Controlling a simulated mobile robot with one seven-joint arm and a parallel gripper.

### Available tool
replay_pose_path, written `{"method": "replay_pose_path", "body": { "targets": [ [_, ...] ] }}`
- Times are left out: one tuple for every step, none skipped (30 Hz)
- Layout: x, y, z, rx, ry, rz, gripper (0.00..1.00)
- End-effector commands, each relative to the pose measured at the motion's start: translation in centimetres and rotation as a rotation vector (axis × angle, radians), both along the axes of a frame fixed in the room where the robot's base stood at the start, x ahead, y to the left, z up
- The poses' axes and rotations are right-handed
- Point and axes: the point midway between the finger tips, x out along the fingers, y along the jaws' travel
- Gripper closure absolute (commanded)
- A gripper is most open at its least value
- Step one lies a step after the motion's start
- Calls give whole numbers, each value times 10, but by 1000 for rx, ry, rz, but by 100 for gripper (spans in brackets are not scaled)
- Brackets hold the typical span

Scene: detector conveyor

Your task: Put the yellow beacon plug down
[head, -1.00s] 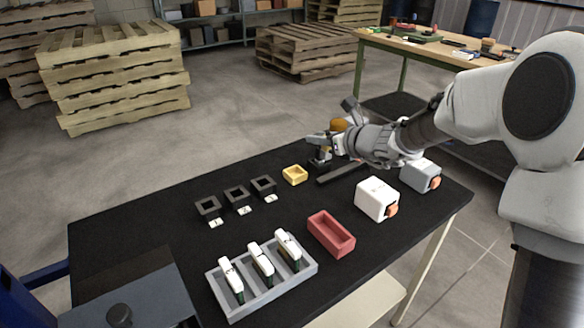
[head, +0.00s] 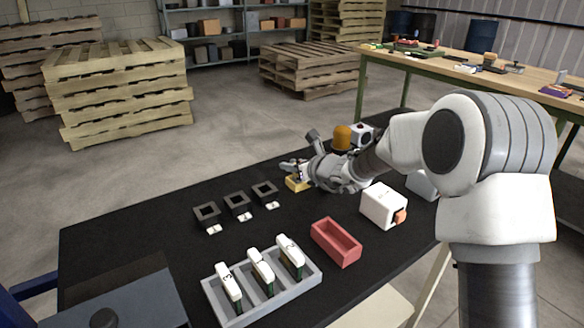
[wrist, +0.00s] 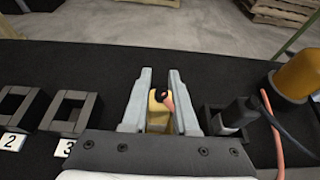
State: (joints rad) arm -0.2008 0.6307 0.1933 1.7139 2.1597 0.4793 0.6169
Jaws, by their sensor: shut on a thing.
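My gripper (wrist: 160,88) is shut on the yellow beacon plug (wrist: 158,118), a small yellow body with a dark round end and a pinkish-orange cable, between the two grey fingers. Whether the plug touches the box cannot be told.
Black sockets (head: 237,205) with number labels stand left of the box. The orange beacon (head: 342,138) is behind my wrist. A red bin (head: 336,242), a grey tray (head: 208,287) of white units and a white box (head: 383,205) stand nearer. Cables trail at right in the wrist view.

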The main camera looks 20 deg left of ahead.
Motion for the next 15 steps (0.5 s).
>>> {"method": "replay_pose_path", "body": {
  "targets": [
    [0,0,1,1,-1,0,100],
    [0,0,1,1,-1,0,100],
    [0,0,1,1,-1,0,100],
    [0,0,0,1,-1,0,100],
    [0,0,-1,1,-1,0,100],
    [0,0,-2,1,-1,0,100],
    [0,0,-3,0,-1,-1,100],
    [0,0,-3,0,-1,-1,71],
    [0,0,-2,0,-1,-1,64],
    [0,0,-2,0,0,-1,59],
    [0,0,-2,0,0,-1,53],
    [0,0,-2,0,0,-1,46],
    [0,0,-2,0,0,-1,43],
    [0,0,-2,0,0,-1,43],
    [0,0,-2,0,0,-1,43]
  ]
}}
